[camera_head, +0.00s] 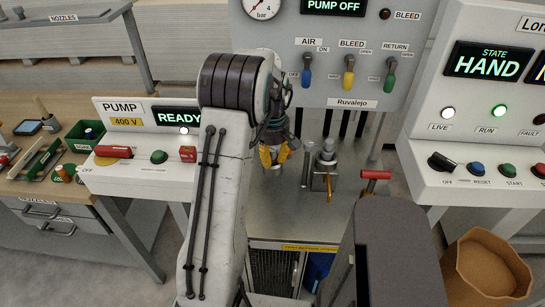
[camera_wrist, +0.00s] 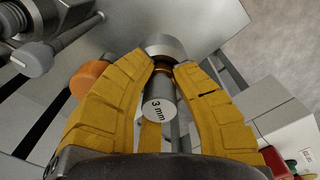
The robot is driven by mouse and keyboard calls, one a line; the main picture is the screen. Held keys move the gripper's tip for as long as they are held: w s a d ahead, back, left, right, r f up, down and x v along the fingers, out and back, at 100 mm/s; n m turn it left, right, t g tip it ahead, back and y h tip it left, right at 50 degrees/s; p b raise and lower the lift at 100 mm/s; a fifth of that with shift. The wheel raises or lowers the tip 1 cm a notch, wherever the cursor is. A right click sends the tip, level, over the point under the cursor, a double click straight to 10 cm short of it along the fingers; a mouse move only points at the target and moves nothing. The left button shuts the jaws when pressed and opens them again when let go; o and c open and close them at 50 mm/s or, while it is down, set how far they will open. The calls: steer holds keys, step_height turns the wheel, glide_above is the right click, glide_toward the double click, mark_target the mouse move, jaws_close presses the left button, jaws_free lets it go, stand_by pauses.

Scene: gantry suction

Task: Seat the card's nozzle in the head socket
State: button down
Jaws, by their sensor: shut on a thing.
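In the wrist view, a grey cylindrical nozzle (camera_wrist: 160,104) marked "3 mm" lies between the yellow fingers of my gripper (camera_wrist: 168,66). A wider silver cylinder (camera_wrist: 165,45), which looks like the head socket, is just beyond the fingertips, in line with the nozzle. I cannot tell whether the nozzle touches it or sits in it. In the head view, my gripper (camera_head: 274,157) is shut over the grey bench, left of a metal fixture (camera_head: 326,160) with an orange lever. My arm and fingers hide the nozzle there. I cannot read any card.
The gauge panel (camera_head: 335,90) with blue, yellow and green levers rises behind the gripper. The pump box (camera_head: 135,172) stands left and the state console (camera_head: 475,184) right. A red T-handle (camera_head: 374,175) stands near the fixture. An orange round part (camera_wrist: 88,76) is close by the left finger.

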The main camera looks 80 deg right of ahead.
mark_target(272, 149)
steer(key=c, duration=1.1)
jaws_free()
steer(key=shift+f, duration=0.1)
step_height(272, 149, up, 12)
steer(key=shift+a, duration=0.1)
